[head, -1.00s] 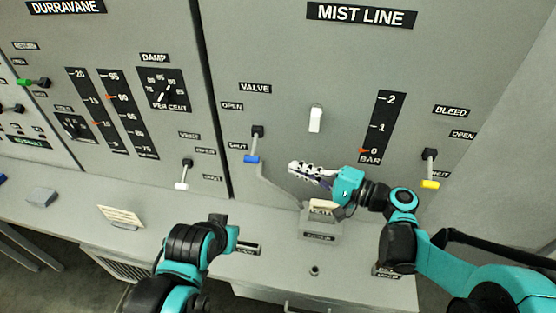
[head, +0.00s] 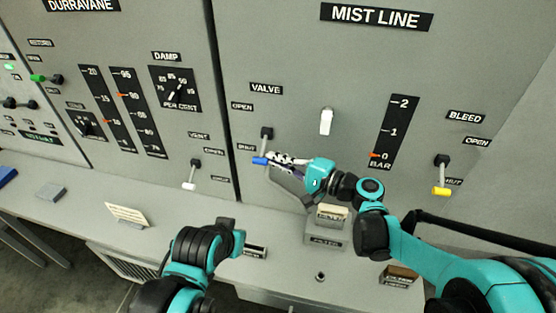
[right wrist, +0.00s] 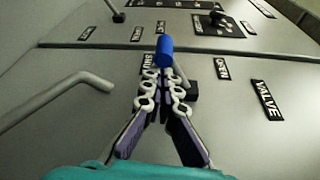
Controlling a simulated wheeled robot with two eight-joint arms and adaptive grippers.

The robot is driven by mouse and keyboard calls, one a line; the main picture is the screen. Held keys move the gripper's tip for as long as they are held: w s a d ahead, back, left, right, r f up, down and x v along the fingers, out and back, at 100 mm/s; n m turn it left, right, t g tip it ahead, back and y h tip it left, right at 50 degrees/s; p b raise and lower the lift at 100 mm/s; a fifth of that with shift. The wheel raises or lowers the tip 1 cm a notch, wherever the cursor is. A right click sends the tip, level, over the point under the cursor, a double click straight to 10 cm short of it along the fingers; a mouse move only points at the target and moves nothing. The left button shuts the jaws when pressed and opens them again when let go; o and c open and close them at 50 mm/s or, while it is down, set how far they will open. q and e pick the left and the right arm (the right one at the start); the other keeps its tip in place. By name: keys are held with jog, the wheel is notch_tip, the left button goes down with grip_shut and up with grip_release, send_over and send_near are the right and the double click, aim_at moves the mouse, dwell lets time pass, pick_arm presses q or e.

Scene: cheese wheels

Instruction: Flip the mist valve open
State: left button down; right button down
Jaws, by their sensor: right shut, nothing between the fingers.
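The mist valve lever is a pale rod with a blue handle (head: 260,160), on a dark pivot (head: 266,133) under the VALVE label. It hangs down from the pivot, beside the SHUT label (head: 246,147); the OPEN label (head: 242,106) is higher up. My right gripper (head: 274,159) is shut and empty, its fingertips right at the blue handle. In the right wrist view the handle (right wrist: 165,50) stands just beyond the closed fingertips (right wrist: 165,76); I cannot tell whether they touch. My left arm shows at the bottom, but its fingers do not.
A white switch (head: 326,121) and a bar gauge (head: 393,132) are right of the valve. The yellow-handled bleed lever (head: 441,190) is farther right, and a white-handled lever (head: 189,184) is left. A FILTER box (head: 325,236) stands on the ledge below my right arm.

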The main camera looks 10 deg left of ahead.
jog(key=shift+s+r+m+p, duration=0.15)
jog(key=shift+r+m+p, duration=0.2)
jog(key=shift+m+p, duration=0.2)
jog(key=shift+s+r+m+g+h+p, duration=0.2)
jog(key=shift+r+m+g+p, duration=0.15)
jog(key=shift+r+m+p, duration=0.35)
jog(key=shift+s+r+m+g+h+p, duration=0.2)
jog(key=shift+r+m+g+p, duration=0.1)
jog(key=shift+r+m+p, duration=0.3)
jog(key=shift+s+r+m+g+h+p, duration=0.1)
jog(key=shift+r+m+g+h+p, duration=0.2)
jog(key=shift+r+m+p, duration=0.4)
jog(key=shift+r, duration=0.1)
